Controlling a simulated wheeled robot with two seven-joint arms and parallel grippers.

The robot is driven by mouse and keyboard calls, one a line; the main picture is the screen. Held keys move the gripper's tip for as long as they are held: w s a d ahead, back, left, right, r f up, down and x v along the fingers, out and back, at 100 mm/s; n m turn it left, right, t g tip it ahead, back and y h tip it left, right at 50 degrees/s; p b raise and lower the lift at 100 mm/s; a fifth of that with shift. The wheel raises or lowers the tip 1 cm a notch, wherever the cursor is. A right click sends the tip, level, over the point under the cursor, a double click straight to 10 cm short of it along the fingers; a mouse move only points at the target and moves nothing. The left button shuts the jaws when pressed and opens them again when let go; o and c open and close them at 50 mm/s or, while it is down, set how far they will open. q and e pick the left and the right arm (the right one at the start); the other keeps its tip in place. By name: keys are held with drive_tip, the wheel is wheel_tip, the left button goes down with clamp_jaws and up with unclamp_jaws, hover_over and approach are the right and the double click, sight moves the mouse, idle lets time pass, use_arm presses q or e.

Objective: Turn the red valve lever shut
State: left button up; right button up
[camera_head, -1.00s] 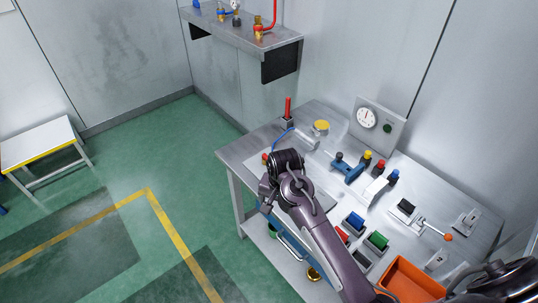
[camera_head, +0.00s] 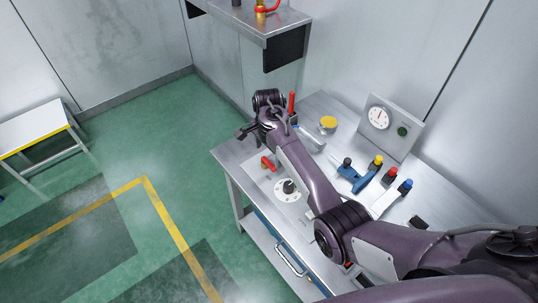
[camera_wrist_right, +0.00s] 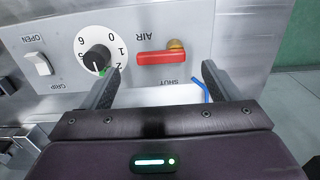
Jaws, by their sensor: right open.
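The red valve lever (camera_wrist_right: 162,57) sits on a brass stem on the panel, between the words AIR and SHUT. It lies roughly crosswise in the right wrist view. In the head view the red lever (camera_head: 268,163) is at the bench's left end, just below my right gripper (camera_head: 247,133). In the wrist view my right gripper (camera_wrist_right: 160,74) is open, one finger to each side of the lever's span, with nothing between them. I cannot tell how far above the lever the fingertips are. My left gripper is not in view.
A numbered dial with a black knob (camera_wrist_right: 97,59) is beside the lever. A white switch (camera_wrist_right: 38,63) is farther left. On the bench are a red upright handle (camera_head: 292,103), a yellow button (camera_head: 328,123), a blue clamp (camera_head: 352,176) and a gauge box (camera_head: 390,125).

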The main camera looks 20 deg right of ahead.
sight(269, 162)
wheel_tip(269, 162, down, 4)
drive_tip(key=shift+w+d+r, duration=0.1)
drive_tip(key=shift+d, duration=0.05)
drive_tip(key=shift+f, duration=0.35)
drive_tip(key=c, duration=1)
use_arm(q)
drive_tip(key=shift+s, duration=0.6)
